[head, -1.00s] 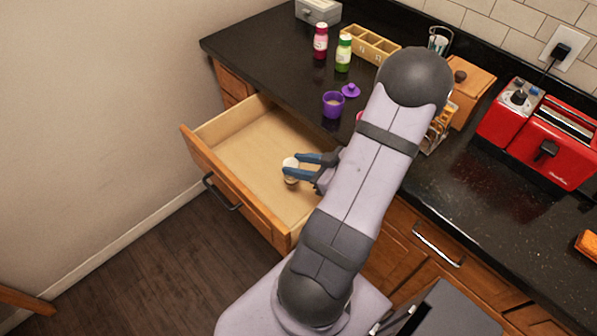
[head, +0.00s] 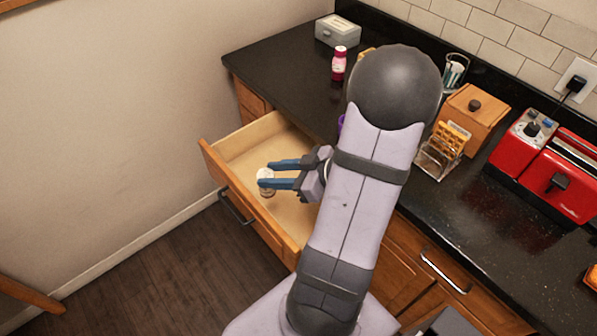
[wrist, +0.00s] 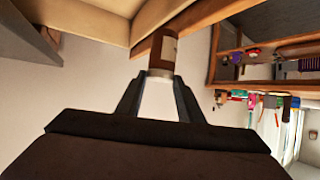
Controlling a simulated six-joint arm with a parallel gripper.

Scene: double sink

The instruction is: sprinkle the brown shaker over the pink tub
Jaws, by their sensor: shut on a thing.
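My gripper (head: 271,174) is shut on the brown shaker (head: 265,186), over the front part of the open drawer. In the head view the shaker shows a pale top between the blue fingertips. In the wrist view the shaker (wrist: 163,50) is brown with a pale label, and the fingers (wrist: 160,84) close on its grey end. I cannot tell its exact height over the drawer floor. The pink tub is not visible now; my arm covers that part of the counter.
The wooden drawer (head: 222,166) stands open and looks empty. A red bottle (head: 339,64) and a grey box (head: 338,31) are on the black counter. A sliver of a purple tub (head: 340,122) shows beside my arm. A wooden box (head: 471,118), a rack (head: 442,150) and a red toaster (head: 551,168) stand right.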

